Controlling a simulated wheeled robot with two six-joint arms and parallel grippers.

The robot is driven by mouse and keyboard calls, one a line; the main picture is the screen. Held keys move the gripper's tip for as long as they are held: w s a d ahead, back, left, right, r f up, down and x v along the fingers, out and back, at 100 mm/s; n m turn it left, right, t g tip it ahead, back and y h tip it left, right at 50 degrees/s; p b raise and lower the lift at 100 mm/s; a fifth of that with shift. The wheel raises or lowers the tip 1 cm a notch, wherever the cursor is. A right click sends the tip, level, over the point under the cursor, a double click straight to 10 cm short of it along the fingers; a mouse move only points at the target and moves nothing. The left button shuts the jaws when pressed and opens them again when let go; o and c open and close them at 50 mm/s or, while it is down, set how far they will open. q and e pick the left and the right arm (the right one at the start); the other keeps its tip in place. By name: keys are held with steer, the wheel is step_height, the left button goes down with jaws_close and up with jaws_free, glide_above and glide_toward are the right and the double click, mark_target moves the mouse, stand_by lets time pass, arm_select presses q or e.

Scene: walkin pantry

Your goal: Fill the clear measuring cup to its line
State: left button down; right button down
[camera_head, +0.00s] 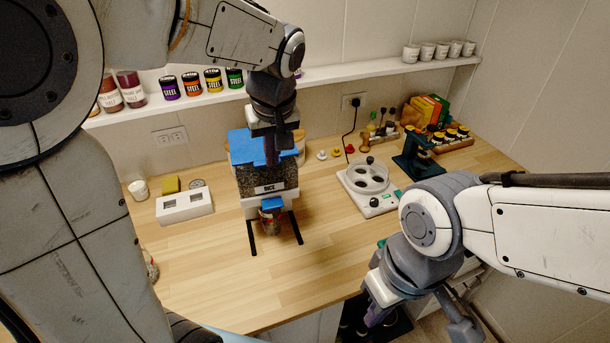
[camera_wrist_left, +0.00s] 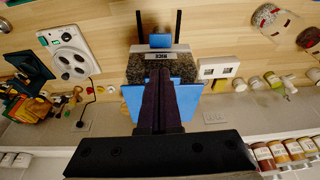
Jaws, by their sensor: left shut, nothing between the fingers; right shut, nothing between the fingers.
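A rice dispenser (camera_head: 268,181) with a "RICE" label and a blue top stands on the wooden counter. Its blue lever (camera_head: 271,203) sticks out at the front; it also shows in the left wrist view (camera_wrist_left: 160,41). A small clear cup (camera_head: 271,219) stands below the lever between two black strips; its line and fill level are too small to make out. My left gripper (camera_head: 271,158) is shut and empty over the dispenser's top; whether it touches is unclear. Its fingers (camera_wrist_left: 158,88) cover part of the dispenser. My right gripper (camera_head: 462,325) is shut and empty beyond the counter's front edge.
A white two-window box (camera_head: 185,206) stands left of the dispenser. A white device with a round dish (camera_head: 368,180) and a dark green apparatus (camera_head: 418,160) stand right. A shelf with jars (camera_head: 212,80) runs behind. The counter's front middle is clear.

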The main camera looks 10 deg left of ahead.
arm_select(q)
steer(key=shift+w+a, duration=0.1)
steer(key=shift+w, duration=0.05)
steer(key=p, duration=0.3)
glide_above(273, 202)
steer(key=s, duration=0.1)
steer(key=f, duration=1.2)
steer(key=shift+d, duration=0.3)
steer(key=shift+f, duration=0.8)
